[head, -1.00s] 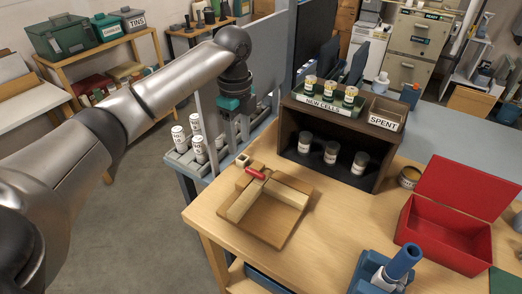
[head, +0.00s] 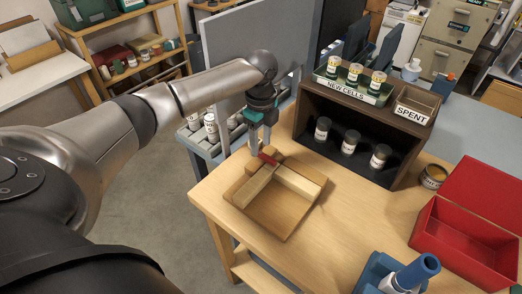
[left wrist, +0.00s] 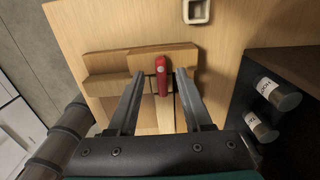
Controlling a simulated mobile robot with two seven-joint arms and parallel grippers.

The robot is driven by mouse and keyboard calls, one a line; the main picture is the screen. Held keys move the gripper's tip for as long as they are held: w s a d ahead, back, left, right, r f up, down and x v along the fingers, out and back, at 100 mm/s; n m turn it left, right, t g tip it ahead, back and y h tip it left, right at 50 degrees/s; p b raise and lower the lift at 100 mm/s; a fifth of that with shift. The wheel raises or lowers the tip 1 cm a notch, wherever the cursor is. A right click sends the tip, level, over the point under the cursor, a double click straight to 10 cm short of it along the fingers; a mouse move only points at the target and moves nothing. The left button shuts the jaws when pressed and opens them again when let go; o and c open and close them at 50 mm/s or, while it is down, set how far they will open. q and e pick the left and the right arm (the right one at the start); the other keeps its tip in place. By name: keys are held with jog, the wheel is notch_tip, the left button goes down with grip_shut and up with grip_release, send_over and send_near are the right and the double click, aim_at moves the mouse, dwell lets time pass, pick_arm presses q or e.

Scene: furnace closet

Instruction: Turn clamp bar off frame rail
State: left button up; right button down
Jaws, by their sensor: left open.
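The red clamp bar (head: 268,158) lies at the far corner of a wooden frame on the bench, by the end of a pale frame rail (head: 252,186). A second rail (head: 298,182) runs off to the right. In the left wrist view the red bar (left wrist: 162,76) shows between the two fingers. My left gripper (head: 261,147) is open, pointing down, with its fingertips at or just above the bar. I cannot tell whether the fingers touch it. The fingers partly hide the bar in the head view. My right gripper is not in view.
A dark shelf box (head: 303,113) with cells stands just right of the frame. A red open box (head: 463,236) and a blue stand (head: 376,274) are on the bench to the right. A small square ring (left wrist: 196,10) lies beyond the frame. The bench front left is clear.

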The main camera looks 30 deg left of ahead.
aim_at(266, 158)
pick_arm(q)
jog(key=shift+f, duration=1.45)
jog(key=shift+c, duration=0.2)
grip_shut()
